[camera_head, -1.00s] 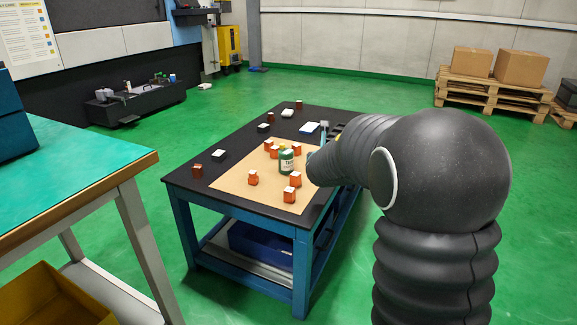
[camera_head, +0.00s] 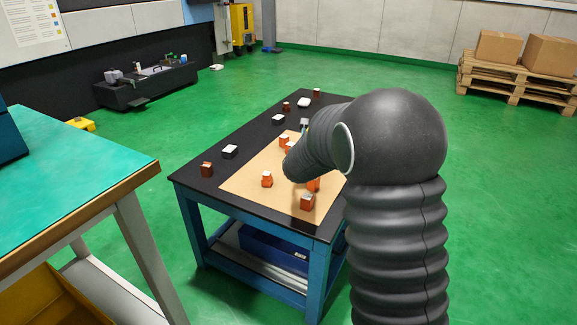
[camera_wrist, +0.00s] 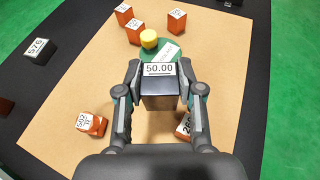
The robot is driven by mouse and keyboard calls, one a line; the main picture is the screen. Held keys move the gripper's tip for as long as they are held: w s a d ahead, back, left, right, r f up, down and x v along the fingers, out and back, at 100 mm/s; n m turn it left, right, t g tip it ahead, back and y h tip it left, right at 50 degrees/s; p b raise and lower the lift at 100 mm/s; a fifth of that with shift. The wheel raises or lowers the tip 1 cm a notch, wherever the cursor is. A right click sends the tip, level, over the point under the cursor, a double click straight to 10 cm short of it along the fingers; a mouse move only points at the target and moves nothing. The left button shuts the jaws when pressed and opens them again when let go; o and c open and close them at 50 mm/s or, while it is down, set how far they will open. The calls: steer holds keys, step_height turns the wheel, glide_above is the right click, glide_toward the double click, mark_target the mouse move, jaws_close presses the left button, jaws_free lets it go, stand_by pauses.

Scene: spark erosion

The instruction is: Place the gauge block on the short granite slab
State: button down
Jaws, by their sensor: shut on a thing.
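My gripper (camera_wrist: 161,84) is shut on the gauge block, a dark grey block (camera_wrist: 160,100) with a white top label reading 50.00, in the wrist view. The block is held between both fingers above the tan mat, just on the near side of a green jar (camera_wrist: 149,50) with a yellow cap. A gap between block and mat cannot be measured. In the head view my arm hides most of the gripper and the block. I cannot pick out the short granite slab for certain in either view.
Several orange labelled blocks (camera_wrist: 92,123) stand on the tan mat (camera_wrist: 65,95) around my gripper. A black labelled block (camera_wrist: 40,50) sits on the dark tabletop (camera_head: 205,187). A teal-topped bench (camera_head: 70,180) stands at left. Green floor is open behind the table.

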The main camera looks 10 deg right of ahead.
steer(key=a, duration=0.1)
steer(key=w+a+f, duration=0.1)
steer(key=a+f, duration=0.1)
steer(key=a, duration=0.1)
steer(key=shift+w+a+f, duration=0.1)
steer(key=shift+w+f, duration=0.15)
steer(key=shift+w, duration=0.05)
steer(key=shift+f, duration=2.05)
steer(key=shift+f, duration=0.15)
steer(key=c, duration=0.7)
jaws_free()
